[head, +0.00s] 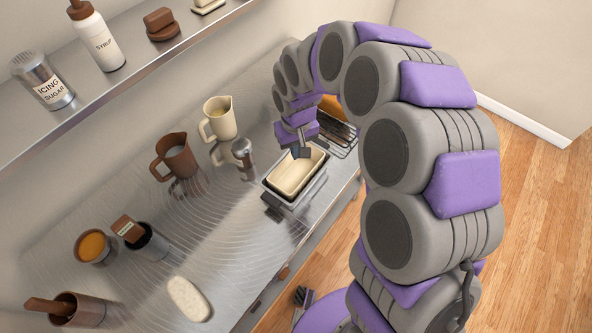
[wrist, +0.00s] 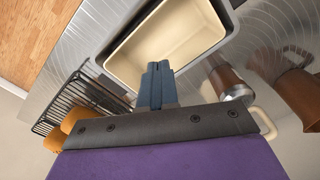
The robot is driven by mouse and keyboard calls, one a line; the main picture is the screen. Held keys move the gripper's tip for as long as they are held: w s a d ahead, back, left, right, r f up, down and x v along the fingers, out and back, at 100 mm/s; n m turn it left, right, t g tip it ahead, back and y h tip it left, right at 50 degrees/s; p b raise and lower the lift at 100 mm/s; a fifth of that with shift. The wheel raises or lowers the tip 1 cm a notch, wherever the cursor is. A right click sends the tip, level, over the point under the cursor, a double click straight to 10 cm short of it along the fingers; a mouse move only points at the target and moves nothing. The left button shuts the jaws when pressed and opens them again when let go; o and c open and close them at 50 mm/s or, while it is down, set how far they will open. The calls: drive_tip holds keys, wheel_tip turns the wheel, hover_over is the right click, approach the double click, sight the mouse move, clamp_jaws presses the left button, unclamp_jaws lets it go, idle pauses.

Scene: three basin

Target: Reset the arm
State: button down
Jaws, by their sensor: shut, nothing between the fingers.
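My arm arches over the right half of the head view and reaches down to the metal counter (head: 215,240). My gripper (head: 303,152) is shut and empty, just above the cream rectangular basin (head: 296,174) at its far end. In the wrist view my gripper (wrist: 158,70) points at the near rim of the basin (wrist: 170,40), with its fingers together. The basin's visible inside is empty. I cannot tell whether the fingertips touch the rim.
A wire rack (head: 345,137) with orange-brown items lies beyond the basin. A shaker (head: 243,158), cream jug (head: 219,120) and brown jug (head: 176,157) stand left of it. A shelf (head: 130,72) runs above. A pale oval object (head: 188,299) lies on the counter's near part.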

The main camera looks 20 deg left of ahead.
idle(0.4)
drive_tip(key=s+d+r+m, duration=0.1)
drive_tip(key=s+d+r, duration=0.4)
drive_tip(key=d, duration=0.3)
drive_tip(key=s+d+r+m, duration=0.2)
drive_tip(key=s+d+r, duration=0.3)
drive_tip(key=d, duration=0.4)
drive_tip(key=s+d+r+m+g, duration=0.1)
drive_tip(key=s+d+m, duration=0.1)
drive_tip(key=s+d, duration=0.3)
drive_tip(key=s+d+r+m, duration=0.2)
drive_tip(key=s+d, duration=0.3)
drive_tip(key=s, duration=0.7)
drive_tip(key=shift+g, duration=0.4)
